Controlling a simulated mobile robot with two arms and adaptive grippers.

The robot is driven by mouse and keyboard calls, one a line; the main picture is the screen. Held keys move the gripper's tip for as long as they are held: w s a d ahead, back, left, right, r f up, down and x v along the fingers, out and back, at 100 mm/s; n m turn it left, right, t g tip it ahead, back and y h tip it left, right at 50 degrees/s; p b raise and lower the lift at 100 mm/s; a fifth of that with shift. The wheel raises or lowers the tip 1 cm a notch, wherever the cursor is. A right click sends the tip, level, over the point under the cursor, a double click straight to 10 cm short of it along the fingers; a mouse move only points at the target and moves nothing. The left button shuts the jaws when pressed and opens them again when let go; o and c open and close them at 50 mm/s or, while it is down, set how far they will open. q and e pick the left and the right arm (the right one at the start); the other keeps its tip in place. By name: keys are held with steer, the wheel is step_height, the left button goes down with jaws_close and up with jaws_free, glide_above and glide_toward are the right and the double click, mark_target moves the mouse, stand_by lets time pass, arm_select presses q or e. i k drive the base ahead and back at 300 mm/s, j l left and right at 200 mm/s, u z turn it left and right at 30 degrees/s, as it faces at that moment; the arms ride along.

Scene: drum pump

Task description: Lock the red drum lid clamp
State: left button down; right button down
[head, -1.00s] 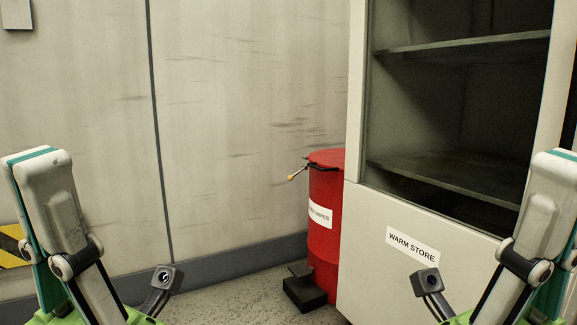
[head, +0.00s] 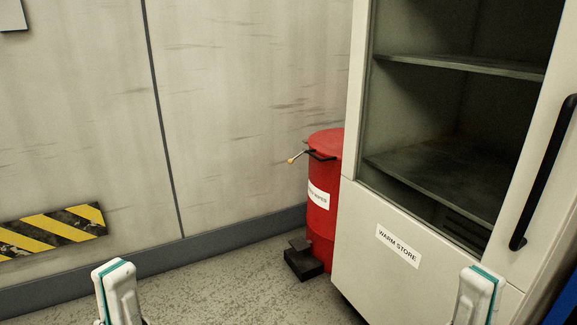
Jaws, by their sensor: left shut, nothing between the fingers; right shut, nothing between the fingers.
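The red drum (head: 320,220) stands on the floor against the wall, its right side hidden behind the cabinet. Its red lid (head: 328,137) is on top. The clamp's dark lever (head: 300,155) sticks out to the left from the rim, away from the drum, with a yellowish tip. A black bracket (head: 319,155) sits at the rim beside it. My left gripper (head: 115,268) is shut and empty, pointing up at the lower left. My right gripper (head: 483,274) is shut and empty at the lower right, in front of the cabinet. Both are well apart from the drum.
A white cabinet labelled WARM STORE (head: 397,244) stands close at the right, with shelves and a black handle (head: 543,172). A black pedal block (head: 302,262) sits at the drum's foot. The floor (head: 225,285) left of the drum is clear. The wall carries a hazard strip (head: 50,229).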

mark_target(290, 160)
steer(key=i+j+z, duration=0.15)
steer(key=z, duration=0.8)
steer(key=i+j+z, duration=0.2)
steer(key=j, duration=0.3)
steer(key=i+j+z, duration=0.25)
steer(key=j, duration=0.25)
steer(key=j+z, duration=0.2)
steer(key=j, duration=0.3)
steer(key=i+j+z, duration=0.1)
steer(key=j+z, duration=0.15)
steer(key=j, duration=0.35)
steer(key=i+j, duration=0.1)
steer(key=j, duration=0.8)
